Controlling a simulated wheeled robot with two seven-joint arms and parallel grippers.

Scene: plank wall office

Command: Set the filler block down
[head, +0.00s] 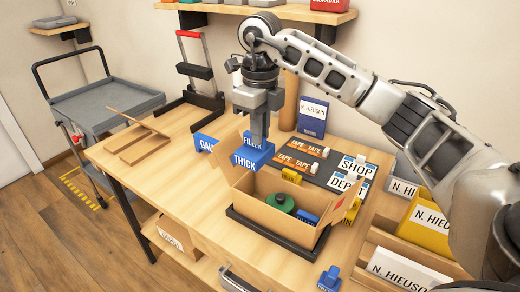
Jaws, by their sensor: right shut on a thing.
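My right gripper (257,106) points down and is shut on a blue filler block (250,158) with "THICK" on its front face. The block is upright and overlaps the back left part of an open cardboard box (262,212) in the head view. I cannot tell how high it is above the box or whether it touches a flap. Inside the box are a green round thing (279,202) and a blue block (308,216). Another small blue filler block (329,279) stands on the table at the front. My left gripper is not in view.
The box sits on a dark tray (262,238) on the wooden table (168,172). A dark board with tape labels (300,160) lies behind it. A wooden frame (135,140) is at left, and binders labelled N. Hieuson (432,222) stand at right. Bare tabletop lies left of the box.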

